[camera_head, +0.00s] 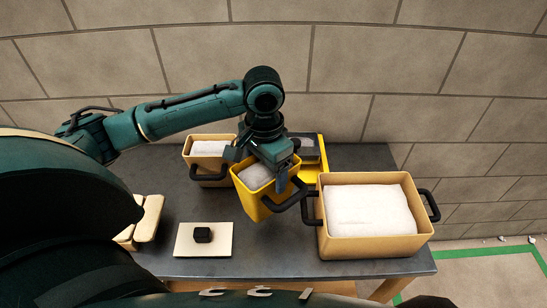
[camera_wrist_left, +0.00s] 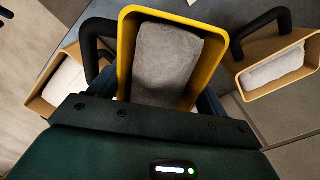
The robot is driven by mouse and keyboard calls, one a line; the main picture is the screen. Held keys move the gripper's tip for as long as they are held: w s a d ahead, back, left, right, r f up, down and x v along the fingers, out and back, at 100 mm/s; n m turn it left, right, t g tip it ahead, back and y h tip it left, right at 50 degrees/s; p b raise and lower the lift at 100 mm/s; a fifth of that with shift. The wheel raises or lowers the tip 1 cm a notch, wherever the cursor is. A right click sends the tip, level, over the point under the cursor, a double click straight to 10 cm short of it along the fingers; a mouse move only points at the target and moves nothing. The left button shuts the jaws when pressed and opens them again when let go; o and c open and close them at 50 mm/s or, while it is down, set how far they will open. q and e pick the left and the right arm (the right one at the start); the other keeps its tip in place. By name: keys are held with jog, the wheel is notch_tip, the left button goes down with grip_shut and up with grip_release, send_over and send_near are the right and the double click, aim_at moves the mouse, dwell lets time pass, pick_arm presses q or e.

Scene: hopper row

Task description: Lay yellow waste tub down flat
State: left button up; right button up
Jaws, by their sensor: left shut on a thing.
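The yellow waste tub (camera_head: 262,208) has a dark handle and a pale grey fill. It is near the middle of the table in the head view, turned and looking slightly tilted. I cannot tell whether its base touches the table. My left gripper (camera_head: 264,172) reaches it from above and behind and is shut on it. In the left wrist view the yellow tub (camera_wrist_left: 126,55) is between the dark fingers of the gripper (camera_wrist_left: 165,100), its open top and grey fill showing. The gripper covers part of its rim. My right gripper is not in view.
A dark table (camera_head: 200,262) carries a small tan bin (camera_head: 208,172) behind left, a large tan bin (camera_head: 370,246) with white fill at right, and another yellow thing (camera_head: 321,150) behind. A pale plate (camera_head: 190,247) with a black knob (camera_head: 203,235) lies front left. The brick wall (camera_head: 400,60) is close behind.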

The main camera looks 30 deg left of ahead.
pick_arm(q)
jog(key=shift+s+r, duration=0.1)
jog(key=shift+s, duration=0.15)
jog(key=shift+f, duration=3.7)
jog(key=o, duration=1.2)
jog(key=shift+o, duration=0.2)
notch_tip(320, 180, up, 13)
jog(key=shift+r, duration=0.1)
